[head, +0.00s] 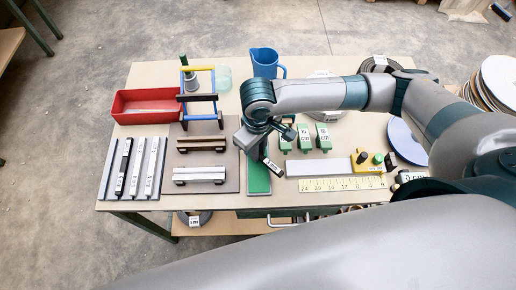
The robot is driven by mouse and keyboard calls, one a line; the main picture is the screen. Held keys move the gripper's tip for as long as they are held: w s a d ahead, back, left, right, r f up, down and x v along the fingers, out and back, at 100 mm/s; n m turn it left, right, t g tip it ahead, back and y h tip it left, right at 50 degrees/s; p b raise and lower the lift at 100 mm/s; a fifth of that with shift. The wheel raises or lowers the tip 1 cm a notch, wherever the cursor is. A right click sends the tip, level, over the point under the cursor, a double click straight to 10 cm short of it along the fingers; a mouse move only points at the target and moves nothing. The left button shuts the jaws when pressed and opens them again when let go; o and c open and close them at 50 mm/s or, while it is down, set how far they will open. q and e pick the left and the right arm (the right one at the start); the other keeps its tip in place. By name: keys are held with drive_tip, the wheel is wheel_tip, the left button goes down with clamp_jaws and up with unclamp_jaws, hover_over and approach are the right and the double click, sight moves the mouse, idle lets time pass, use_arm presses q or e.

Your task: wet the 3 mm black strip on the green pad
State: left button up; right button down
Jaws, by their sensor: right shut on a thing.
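The green pad (258,180) is a narrow upright rectangle in the middle of the table. My right gripper (262,156) hangs over the far end of the pad, pointing down. It is shut on a short black strip (271,165) with a white label at its near right end. The strip slants across the pad's right edge; I cannot tell whether it touches the pad. The label is too small to read. My left gripper is not in view.
Left of the pad, a board (230,185) carries dark and white bars on black holders. Further left are a grey rack (107,180) of labelled strips and a red bin (135,114). A blue jug (265,63) stands behind; green labelled blocks (323,137) and a yellow ruler (335,184) lie right.

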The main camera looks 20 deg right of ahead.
drive_tip(key=shift+f, duration=0.4)
idle(0.3)
drive_tip(key=shift+s+f+p, duration=0.15)
drive_tip(key=shift+s+p, duration=0.05)
drive_tip(key=shift+p, duration=0.35)
idle(3.0)
wheel_tip(320, 180, up, 7)
drive_tip(key=p, duration=0.9)
drive_tip(key=shift+w, duration=0.15)
idle(0.4)
idle(0.5)
